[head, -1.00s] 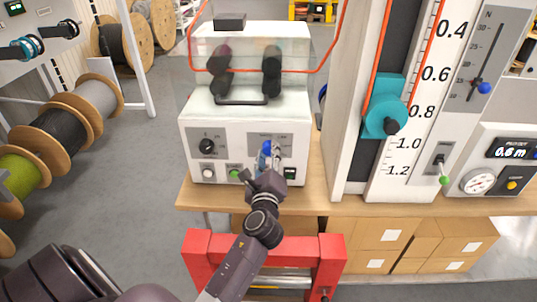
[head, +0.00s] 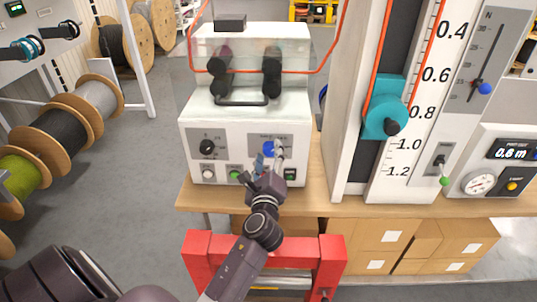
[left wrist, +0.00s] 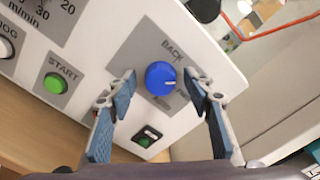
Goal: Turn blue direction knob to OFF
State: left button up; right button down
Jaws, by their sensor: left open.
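The blue direction knob (head: 269,149) is on the right part of the white machine's front panel. In the left wrist view the round blue knob (left wrist: 160,77) shows a short white mark pointing to the right of the picture. "BACK" is printed above it; the other labels are partly hidden or too small to read surely. My left gripper (head: 267,160) is open in front of the panel. In the left wrist view my left gripper's fingertips (left wrist: 160,82) stand on both sides of the knob, with gaps between. My right gripper is not in view.
A green START button (left wrist: 55,83) and a black-framed green switch (left wrist: 147,137) are near the knob. A black dial (head: 207,147) is to the left. The machine stands on a wooden bench (head: 330,207), with a red frame (head: 205,262) in front.

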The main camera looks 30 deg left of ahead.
pick_arm(q)
jog(key=v, duration=1.1)
jog(key=shift+s+d, duration=0.15)
jog(key=shift+s, duration=0.2)
